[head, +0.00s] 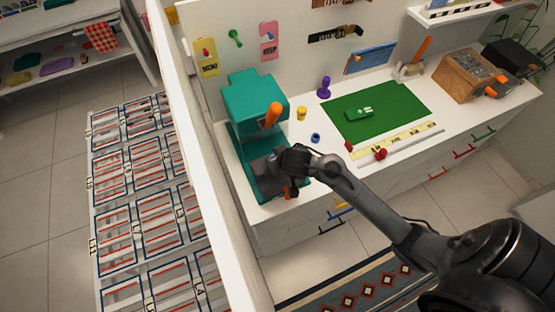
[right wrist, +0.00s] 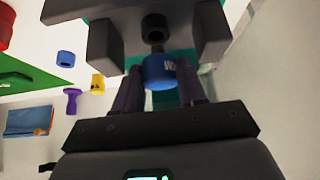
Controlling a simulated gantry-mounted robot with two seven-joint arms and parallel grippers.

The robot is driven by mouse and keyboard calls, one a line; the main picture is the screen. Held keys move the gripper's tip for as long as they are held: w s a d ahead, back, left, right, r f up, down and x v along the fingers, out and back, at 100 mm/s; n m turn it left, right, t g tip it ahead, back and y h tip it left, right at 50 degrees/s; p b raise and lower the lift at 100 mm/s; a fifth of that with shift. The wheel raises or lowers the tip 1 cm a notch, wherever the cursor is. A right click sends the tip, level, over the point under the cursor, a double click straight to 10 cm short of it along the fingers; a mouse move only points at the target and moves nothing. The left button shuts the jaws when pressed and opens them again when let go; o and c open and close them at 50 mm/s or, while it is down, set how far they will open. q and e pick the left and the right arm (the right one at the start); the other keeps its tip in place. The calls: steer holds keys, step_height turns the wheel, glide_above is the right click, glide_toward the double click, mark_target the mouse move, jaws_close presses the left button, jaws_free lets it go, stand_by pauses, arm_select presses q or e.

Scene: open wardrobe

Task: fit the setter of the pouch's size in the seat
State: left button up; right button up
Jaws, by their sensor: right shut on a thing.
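My right gripper (head: 286,172) is at the front of the teal press (head: 254,101), over its dark base. In the right wrist view, its fingers (right wrist: 160,88) are shut on a blue round setter (right wrist: 160,72) with white lettering, only partly legible. A black ring with a hole (right wrist: 154,26), seemingly the seat, shows just beyond the setter. I cannot tell whether they touch. A blue setter (head: 315,137) and a yellow one (head: 302,113) stand on the counter. A green pouch (head: 360,113) with white marks lies on the green mat (head: 400,95). My left gripper is out of view.
A wooden box (head: 470,74) is at right. The wardrobe wall (head: 203,160) bounds the left.

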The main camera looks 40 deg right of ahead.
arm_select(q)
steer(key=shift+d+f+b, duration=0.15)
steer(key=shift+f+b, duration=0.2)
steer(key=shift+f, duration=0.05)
arm_select(e)
steer(key=shift+f, duration=0.55)
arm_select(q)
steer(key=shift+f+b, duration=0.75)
arm_select(e)
steer(key=shift+f, duration=1.1)
steer(key=o, duration=1.1)
steer(key=shift+o, duration=0.7)
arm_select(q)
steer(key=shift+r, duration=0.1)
arm_select(e)
steer(key=shift+r, duration=0.1)
steer(key=shift+p+v, duration=1.7)
steer(key=shift+v, duration=3.7)
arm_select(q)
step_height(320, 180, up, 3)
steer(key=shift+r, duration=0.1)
